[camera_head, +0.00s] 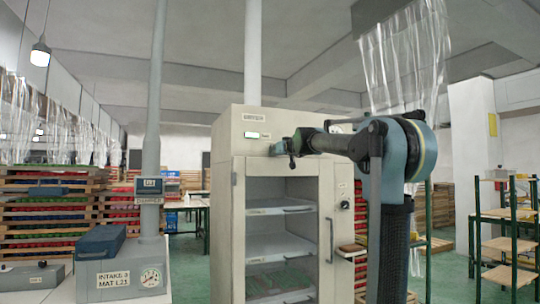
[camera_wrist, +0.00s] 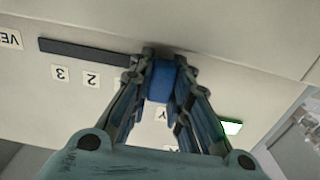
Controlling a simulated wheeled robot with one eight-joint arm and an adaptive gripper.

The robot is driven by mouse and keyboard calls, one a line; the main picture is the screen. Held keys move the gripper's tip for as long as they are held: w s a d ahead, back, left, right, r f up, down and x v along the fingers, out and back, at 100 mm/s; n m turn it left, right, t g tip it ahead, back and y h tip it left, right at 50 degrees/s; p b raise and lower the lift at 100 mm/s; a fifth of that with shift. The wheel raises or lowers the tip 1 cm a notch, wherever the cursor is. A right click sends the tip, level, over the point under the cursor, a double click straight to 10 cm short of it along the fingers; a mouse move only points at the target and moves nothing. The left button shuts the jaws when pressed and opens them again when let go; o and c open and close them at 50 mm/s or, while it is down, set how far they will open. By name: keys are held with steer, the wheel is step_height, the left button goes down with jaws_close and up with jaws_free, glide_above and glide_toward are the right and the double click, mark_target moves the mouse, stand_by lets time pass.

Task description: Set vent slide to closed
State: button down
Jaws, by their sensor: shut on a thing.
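The vent slide's blue knob (camera_wrist: 160,88) shows in the wrist view between the fingers of my gripper (camera_wrist: 161,68), which is shut on it. The knob is at the right end of the visible part of a dark slot (camera_wrist: 80,51). The slot runs left from it, past labels "3" (camera_wrist: 60,72) and "2" (camera_wrist: 91,80), to a cut-off upside-down label starting "VE" (camera_wrist: 10,38). Other labels are partly hidden behind the fingers. In the head view my gripper (camera_head: 286,151) is at the upper front of the beige cabinet (camera_head: 238,230); the knob is hidden there.
Below, the cabinet is open with shelves (camera_head: 280,208). An intake unit (camera_head: 121,272) stands at left and a green-framed rack (camera_head: 507,240) at right.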

steer(key=shift+a, duration=0.15)
steer(key=c, duration=1.5)
jaws_free()
steer(key=shift+a, duration=0.1)
steer(key=shift+s, duration=0.1)
steer(key=v, duration=1.1)
steer(key=shift+s+d, duration=0.3)
